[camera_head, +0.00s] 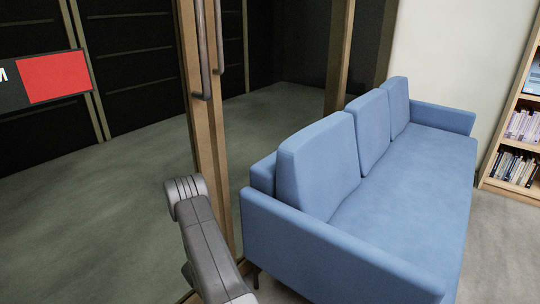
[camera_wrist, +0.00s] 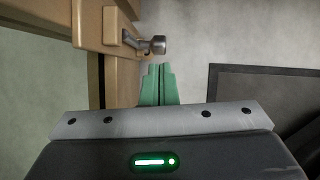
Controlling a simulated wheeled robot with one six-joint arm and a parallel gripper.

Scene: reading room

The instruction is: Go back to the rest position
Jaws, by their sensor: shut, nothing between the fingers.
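My gripper (camera_wrist: 160,70) shows in the wrist view as two green fingers pressed together, with nothing between them. Its tips are just below a metal door handle (camera_wrist: 152,45) in the picture, on a wooden door (camera_wrist: 120,78). I cannot tell whether they touch the handle. In the head view my grey arm (camera_head: 208,240) rises from the bottom, in front of a wooden door frame (camera_head: 207,150). My gripper is not visible in the head view.
A blue sofa (camera_head: 400,180) stands to the right of my arm, close by. A bookshelf (camera_head: 512,150) is at the far right. Long door pulls (camera_head: 201,50) are on the wooden frame. Bare floor (camera_head: 110,230) lies to the left, beyond glass. A dark-framed panel (camera_wrist: 265,95) is at the right in the wrist view.

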